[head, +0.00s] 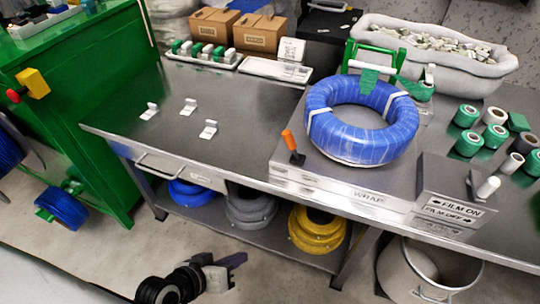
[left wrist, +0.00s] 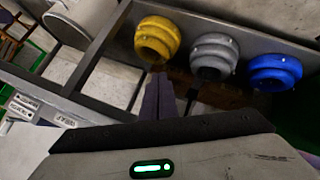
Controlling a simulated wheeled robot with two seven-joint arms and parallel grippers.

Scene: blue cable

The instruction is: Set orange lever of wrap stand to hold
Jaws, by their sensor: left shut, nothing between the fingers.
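The orange lever (head: 289,141) stands on the front left corner of the grey wrap stand (head: 350,183), leaning a little to the left on a black base. The stand's front bears the word WRAP. A blue cable coil (head: 362,133) wound in clear film, with white ties, lies on the stand. My left gripper (head: 236,261) is low in front of the bench, below and left of the lever and well apart from it. Its fingers are shut and empty, and they also show in the left wrist view (left wrist: 164,98). My right gripper is in neither view.
A second lever with a white handle (head: 488,187) stands by the FILM ON/FILM OFF label. Green and white film rolls (head: 469,143) stand at the right. The bench's lower shelf holds a yellow coil (head: 316,230) and others. White clips (head: 189,107) lie on the bench's left.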

